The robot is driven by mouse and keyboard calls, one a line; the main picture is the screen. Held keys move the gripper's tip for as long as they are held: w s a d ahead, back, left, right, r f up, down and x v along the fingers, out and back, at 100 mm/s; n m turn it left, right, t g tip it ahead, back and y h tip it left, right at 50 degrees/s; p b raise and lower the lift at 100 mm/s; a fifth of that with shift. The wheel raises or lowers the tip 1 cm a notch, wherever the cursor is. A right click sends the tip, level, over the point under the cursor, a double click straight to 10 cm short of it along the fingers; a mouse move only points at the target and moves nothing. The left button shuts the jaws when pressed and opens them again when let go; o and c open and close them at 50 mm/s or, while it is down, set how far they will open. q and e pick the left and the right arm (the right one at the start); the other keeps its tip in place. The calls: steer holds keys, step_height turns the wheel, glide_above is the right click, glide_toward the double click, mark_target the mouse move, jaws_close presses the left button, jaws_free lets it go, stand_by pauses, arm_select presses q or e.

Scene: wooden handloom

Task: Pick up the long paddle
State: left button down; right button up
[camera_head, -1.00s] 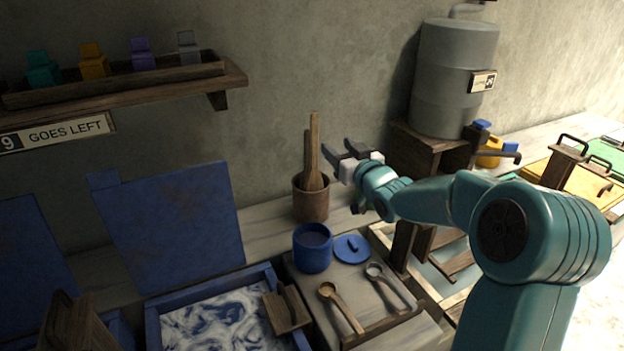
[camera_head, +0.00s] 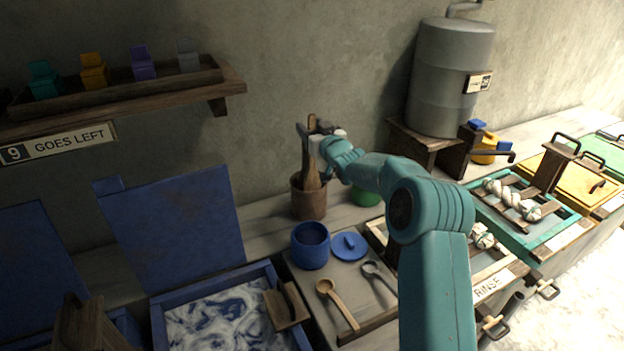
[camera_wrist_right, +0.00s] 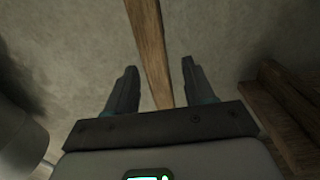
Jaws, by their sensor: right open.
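The long paddle (camera_head: 312,165) is a wooden stick standing upright with a slight tilt in a brown wooden pot (camera_head: 309,203) against the wall. A shorter wooden piece stands beside it in the pot. My right gripper (camera_head: 312,130) is at the upper part of the paddle, with its fingers open. In the right wrist view the paddle's shaft (camera_wrist_right: 150,50) runs between the two open fingertips of the right gripper (camera_wrist_right: 158,75), and I cannot tell that either finger touches it. The paddle's lower end is hidden in the pot. My left gripper is not in view.
A blue jar (camera_head: 311,245), its blue lid (camera_head: 348,246) and two spoons sit in front of the pot. A green container (camera_head: 366,195) is right of it. A grey tank (camera_head: 450,80) stands at right. A shelf (camera_head: 120,95) juts out upper left.

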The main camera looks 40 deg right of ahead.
steer(key=shift+s+r, duration=0.1)
jaws_close()
steer(key=shift+r, duration=0.6)
step_height(320, 180, up, 9)
steer(key=p, duration=0.2)
steer(key=shift+r+p, duration=0.2)
steer(key=shift+p, duration=0.15)
step_height(320, 180, up, 9)
steer(key=p, duration=0.6)
steer(key=shift+r, duration=0.2)
